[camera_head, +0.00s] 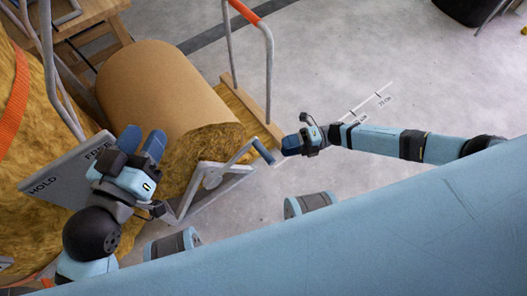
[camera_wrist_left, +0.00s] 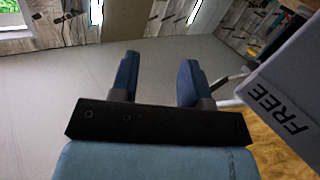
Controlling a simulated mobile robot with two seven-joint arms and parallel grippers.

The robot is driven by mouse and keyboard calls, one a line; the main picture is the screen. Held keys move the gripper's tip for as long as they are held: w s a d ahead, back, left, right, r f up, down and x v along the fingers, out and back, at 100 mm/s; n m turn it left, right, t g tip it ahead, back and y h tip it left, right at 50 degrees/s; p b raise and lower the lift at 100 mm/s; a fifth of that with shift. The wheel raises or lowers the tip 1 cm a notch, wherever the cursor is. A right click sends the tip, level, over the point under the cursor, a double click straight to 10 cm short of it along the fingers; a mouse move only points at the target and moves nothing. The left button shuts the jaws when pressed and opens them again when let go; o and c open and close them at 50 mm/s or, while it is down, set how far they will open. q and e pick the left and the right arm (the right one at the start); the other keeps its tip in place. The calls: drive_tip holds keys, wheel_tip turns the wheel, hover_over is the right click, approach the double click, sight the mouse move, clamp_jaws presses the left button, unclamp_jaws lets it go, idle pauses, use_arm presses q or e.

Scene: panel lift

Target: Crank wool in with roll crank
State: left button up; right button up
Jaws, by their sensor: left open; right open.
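A large roll of wool with a brown outer face (camera_head: 165,88) lies on a wooden-framed cart in the head view. The roll crank (camera_head: 212,178) is a grey metal arm with a blue handle (camera_head: 263,151) at its upper right end. My right gripper (camera_head: 284,148) is open, with its fingertips close beside the blue handle; I cannot tell if they touch. My left gripper (camera_head: 147,141) is open and empty, in front of the grey panel marked HOLD and FREE (camera_head: 70,172). Its two blue fingers (camera_wrist_left: 157,78) stand apart in the left wrist view, with the panel (camera_wrist_left: 285,105) to their right.
A metal rail with an orange grip (camera_head: 245,12) stands on the cart's right side. Yellow wool (camera_head: 15,225) fills the left edge. A wooden table (camera_head: 88,18) is at the upper left.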

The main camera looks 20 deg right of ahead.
sight(263, 153)
drive_tip(key=a, duration=0.3)
drive_tip(key=a+b, duration=0.1)
drive_tip(key=a, duration=0.2)
drive_tip(key=shift+w+a+f, duration=0.15)
drive_tip(key=shift+a+f, duration=0.05)
drive_tip(key=shift+a, duration=0.05)
use_arm(q)
drive_tip(key=shift+w+a+r+m+t, duration=0.15)
drive_tip(key=shift+w+r+m, duration=0.05)
drive_tip(key=shift+w+m, duration=0.2)
drive_tip(key=shift+w+a+r+m+t, duration=0.15)
drive_tip(key=shift+w+m, duration=0.1)
drive_tip(key=shift+m, duration=0.15)
use_arm(e)
drive_tip(key=shift+a, duration=0.8)
use_arm(q)
drive_tip(key=shift+h, duration=0.3)
use_arm(e)
drive_tip(key=shift+c, duration=0.3)
clamp_jaws()
use_arm(q)
drive_tip(key=shift+r, duration=0.1)
use_arm(e)
drive_tip(key=shift+r, duration=0.1)
